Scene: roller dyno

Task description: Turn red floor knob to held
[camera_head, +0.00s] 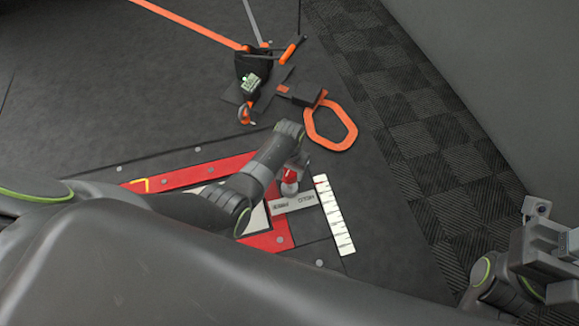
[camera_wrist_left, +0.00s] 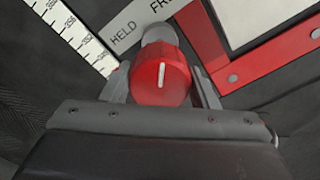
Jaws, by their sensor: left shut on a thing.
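The red floor knob (camera_wrist_left: 160,84) with a white pointer line sits between the fingers of my left gripper (camera_wrist_left: 162,92) in the left wrist view. The gripper is shut on it. A label plate (camera_wrist_left: 140,25) beside the knob reads HELD and, partly cut off, FREE. The white pointer line stands close to upright in that view.
Checkered matting (camera_head: 420,135) runs along the wall.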

